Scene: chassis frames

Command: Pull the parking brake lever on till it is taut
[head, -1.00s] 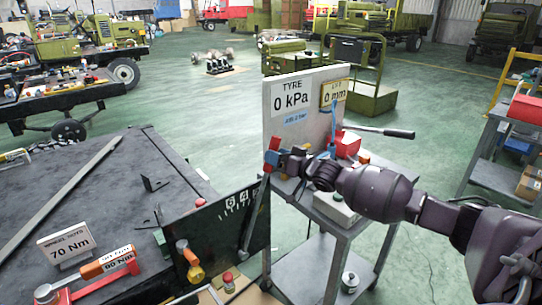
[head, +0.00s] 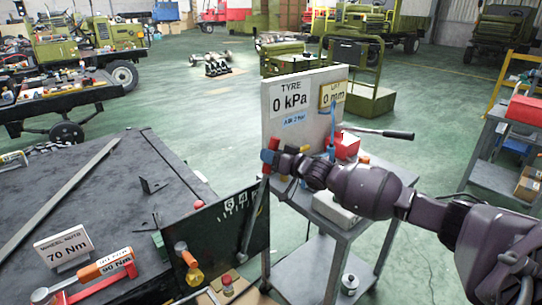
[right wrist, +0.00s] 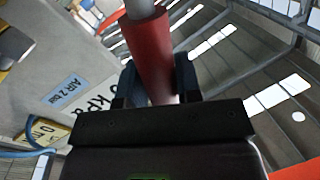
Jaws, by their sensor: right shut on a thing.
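The parking brake lever (head: 254,222) is a grey bar rising, slightly tilted, beside the dark green panel at the near bench's right end. Its red grip (right wrist: 150,52) stands between the two dark fingers of my right gripper (right wrist: 156,84) in the right wrist view, with a grey rod beyond it. In the head view my right gripper (head: 270,158) is shut on this grip at the lever's top, and a bit of red shows above the fingers. My left gripper is not in view.
A grey trolley (head: 340,238) stands just behind the lever, with a board (head: 290,112) reading TYRE 0 kPa and a 0 mm plate (head: 333,95). My right arm passes over it. The dark bench (head: 100,190) carries a 70 Nm sign (head: 66,248) and an orange-handled tool (head: 104,265).

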